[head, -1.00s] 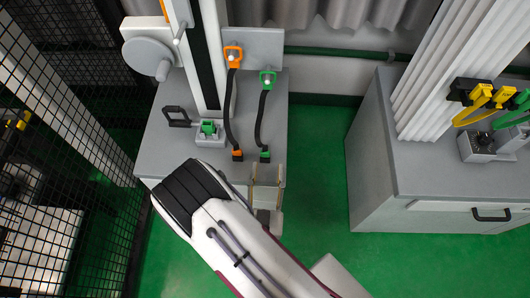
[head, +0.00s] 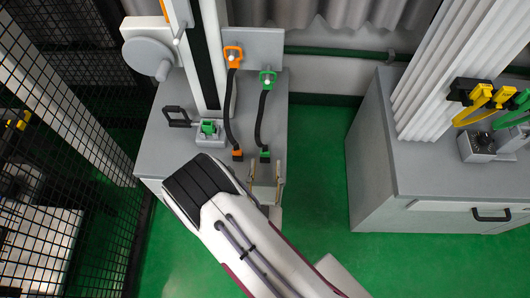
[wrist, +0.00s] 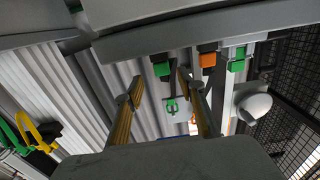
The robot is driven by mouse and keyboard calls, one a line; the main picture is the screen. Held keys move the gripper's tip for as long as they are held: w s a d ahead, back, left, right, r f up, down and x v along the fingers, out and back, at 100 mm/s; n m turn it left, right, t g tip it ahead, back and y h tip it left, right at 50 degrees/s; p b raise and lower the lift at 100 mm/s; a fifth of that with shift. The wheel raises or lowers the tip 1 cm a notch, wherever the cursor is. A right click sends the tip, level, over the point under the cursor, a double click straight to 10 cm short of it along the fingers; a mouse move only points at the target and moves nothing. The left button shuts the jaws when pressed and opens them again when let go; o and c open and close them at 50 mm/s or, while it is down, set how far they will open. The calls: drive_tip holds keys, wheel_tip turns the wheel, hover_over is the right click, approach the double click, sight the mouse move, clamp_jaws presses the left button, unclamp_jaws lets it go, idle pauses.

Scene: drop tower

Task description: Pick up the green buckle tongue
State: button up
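The green buckle tongue (head: 267,78) hangs on a peg on the grey back panel, with a black strap running down to a green end block (head: 264,154) at the bench's front. In the wrist view the tongue (wrist: 170,106) shows small and far off, and the green end block (wrist: 161,68) lies nearer. My gripper (head: 265,172) is open and empty at the bench's front edge, apart from the tongue. In the wrist view my gripper's fingers (wrist: 160,82) stand wide apart, with the tongue seen between them.
An orange tongue (head: 232,56) hangs just left, its strap ending at an orange block (head: 237,155). A green buckle (head: 208,127) stands by the white column (head: 207,50). Another cabinet (head: 420,170) stands right; black mesh (head: 90,100) is at left.

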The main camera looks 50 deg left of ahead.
sight(265, 155)
drive_tip(key=shift+w+a, duration=0.15)
drive_tip(key=shift+x, duration=2.55)
drive_tip(key=shift+a, duration=0.15)
drive_tip(key=c, duration=0.9)
